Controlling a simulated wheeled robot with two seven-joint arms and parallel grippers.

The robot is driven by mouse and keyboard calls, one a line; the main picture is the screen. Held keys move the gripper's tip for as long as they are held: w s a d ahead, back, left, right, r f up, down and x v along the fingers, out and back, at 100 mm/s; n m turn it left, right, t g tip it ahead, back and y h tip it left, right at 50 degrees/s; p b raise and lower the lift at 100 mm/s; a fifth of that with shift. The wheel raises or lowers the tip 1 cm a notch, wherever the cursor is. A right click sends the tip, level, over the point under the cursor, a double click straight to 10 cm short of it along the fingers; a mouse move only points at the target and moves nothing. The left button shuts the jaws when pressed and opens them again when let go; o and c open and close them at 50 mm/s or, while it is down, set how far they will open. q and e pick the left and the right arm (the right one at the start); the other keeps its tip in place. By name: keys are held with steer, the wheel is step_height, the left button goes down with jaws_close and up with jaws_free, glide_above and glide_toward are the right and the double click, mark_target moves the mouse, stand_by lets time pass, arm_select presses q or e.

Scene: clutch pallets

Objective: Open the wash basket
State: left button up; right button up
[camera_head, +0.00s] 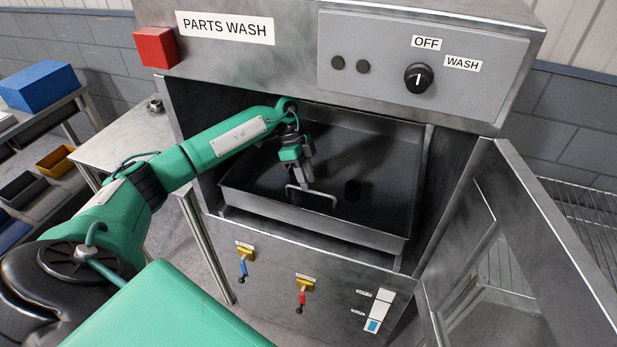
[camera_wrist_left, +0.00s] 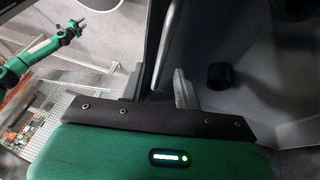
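The wash basket (camera_head: 241,204) is a dark grey metal tray inside the open parts washer, with a raised bar handle (camera_head: 318,192) at its front edge. My left gripper (camera_head: 303,182) is inside the washer opening, pointing down at the handle. In the left wrist view, the left gripper's fingers (camera_wrist_left: 158,88) are apart, with the handle bar (camera_wrist_left: 168,48) showing between them. I cannot tell whether they touch it. A green arm shows small in the upper left of that view, seemingly my right one; its gripper (camera_wrist_left: 76,27) is too small to read.
The washer door (camera_head: 540,235) stands open at the right. The control panel (camera_head: 420,65) overhangs the opening. Blue (camera_head: 243,266) and red (camera_head: 301,299) valve handles are below. A side table (camera_head: 125,140) stands at the left.

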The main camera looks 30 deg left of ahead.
arm_select(q)
steer(key=shift+x, duration=0.85)
jaws_close()
steer(key=shift+s+f, duration=0.1)
steer(key=shift+s, duration=0.05)
